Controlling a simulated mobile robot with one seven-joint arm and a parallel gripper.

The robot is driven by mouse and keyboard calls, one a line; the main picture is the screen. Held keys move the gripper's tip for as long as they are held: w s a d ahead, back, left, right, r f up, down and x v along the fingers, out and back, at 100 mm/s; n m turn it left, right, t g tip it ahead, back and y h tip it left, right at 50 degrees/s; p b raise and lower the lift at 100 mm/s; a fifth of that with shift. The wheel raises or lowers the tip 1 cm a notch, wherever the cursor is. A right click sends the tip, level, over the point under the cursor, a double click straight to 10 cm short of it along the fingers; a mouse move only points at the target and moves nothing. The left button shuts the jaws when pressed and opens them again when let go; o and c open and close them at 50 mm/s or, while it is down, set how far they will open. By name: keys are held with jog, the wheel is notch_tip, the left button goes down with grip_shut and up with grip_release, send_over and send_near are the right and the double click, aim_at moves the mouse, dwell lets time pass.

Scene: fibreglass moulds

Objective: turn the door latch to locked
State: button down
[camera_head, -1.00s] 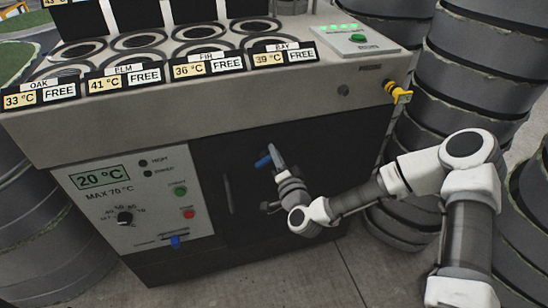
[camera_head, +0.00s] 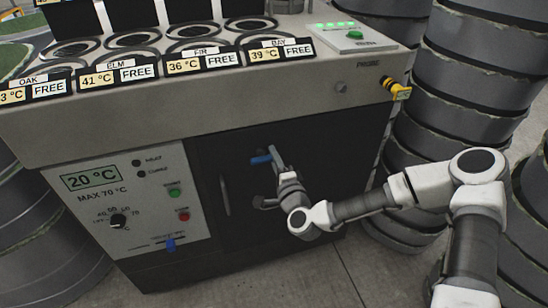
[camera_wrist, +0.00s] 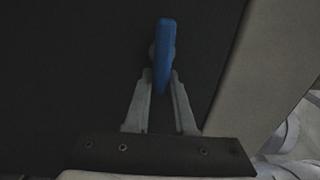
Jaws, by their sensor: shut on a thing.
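The door latch (camera_head: 260,159) is a small blue lever on the dark door (camera_head: 238,205) of the machine. In the head view it lies roughly level, its free end pointing left. My gripper (camera_head: 277,158) reaches the latch from the right. In the wrist view my gripper (camera_wrist: 162,82) has its two fingertips closed in on either side of the latch's near end. The pivot of the latch is mostly hidden. I see no marking for locked.
A vertical door handle (camera_head: 225,195) is left of the latch. A control panel (camera_head: 125,205) with a dial, buttons and a blue slider (camera_head: 170,244) is further left. A yellow probe (camera_head: 398,91) sticks out at upper right. Stacked grey drums (camera_head: 465,85) stand close on the right.

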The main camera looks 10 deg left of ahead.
jog(key=c, duration=0.8)
grip_release()
jog(key=shift+o, duration=0.2)
jog(key=shift+s, duration=0.1)
jog(key=p+v, duration=0.5)
jog(key=v, duration=1.2)
jog(key=shift+s, duration=0.1)
